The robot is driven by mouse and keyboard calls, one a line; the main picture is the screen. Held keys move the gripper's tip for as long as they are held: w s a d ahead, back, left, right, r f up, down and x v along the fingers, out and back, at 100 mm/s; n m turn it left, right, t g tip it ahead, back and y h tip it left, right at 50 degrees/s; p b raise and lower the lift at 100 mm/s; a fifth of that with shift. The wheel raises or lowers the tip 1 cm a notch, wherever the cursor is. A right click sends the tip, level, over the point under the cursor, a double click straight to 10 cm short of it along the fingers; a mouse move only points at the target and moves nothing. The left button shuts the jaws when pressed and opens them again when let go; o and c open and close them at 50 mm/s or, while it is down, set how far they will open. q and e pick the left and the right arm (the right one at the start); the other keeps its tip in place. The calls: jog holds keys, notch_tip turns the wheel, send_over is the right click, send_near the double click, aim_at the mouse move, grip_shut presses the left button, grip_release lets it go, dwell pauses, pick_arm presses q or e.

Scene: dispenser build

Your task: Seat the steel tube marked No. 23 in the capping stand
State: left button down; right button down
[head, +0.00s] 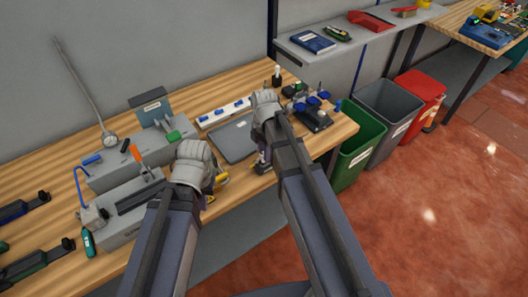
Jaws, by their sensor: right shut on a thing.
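My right gripper (262,168) points down at the front edge of the workbench, partly covered by its own arm. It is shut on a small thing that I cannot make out. My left gripper (208,190) is low over the bench front, mostly behind its wrist, so its jaws do not show clearly. A small yellow thing (223,179) shows beside it. I cannot pick out the steel tube marked No. 23 or read its mark. I cannot tell for sure which fixture is the capping stand. A small black-and-white upright piece (277,76) stands at the bench's back.
The wooden workbench (336,132) holds grey fixture blocks (128,155), a white strip with blue parts (223,113), a dark flat plate (233,142) and dark fixtures with blue knobs (313,101). Green (361,146), grey (392,104) and red (421,91) bins stand to the right.

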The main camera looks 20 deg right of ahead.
pick_arm(q)
jog(key=shift+f+b, duration=0.7)
pick_arm(e)
jog(key=shift+f, duration=0.65)
jog(key=shift+c, duration=1.5)
grip_release()
pick_arm(q)
jog(key=shift+r, duration=0.1)
pick_arm(e)
jog(key=shift+r, duration=0.1)
jog(key=shift+r+p, duration=3.5)
jog(key=shift+p, duration=0.1)
pick_arm(q)
notch_tip(320, 180, up, 7)
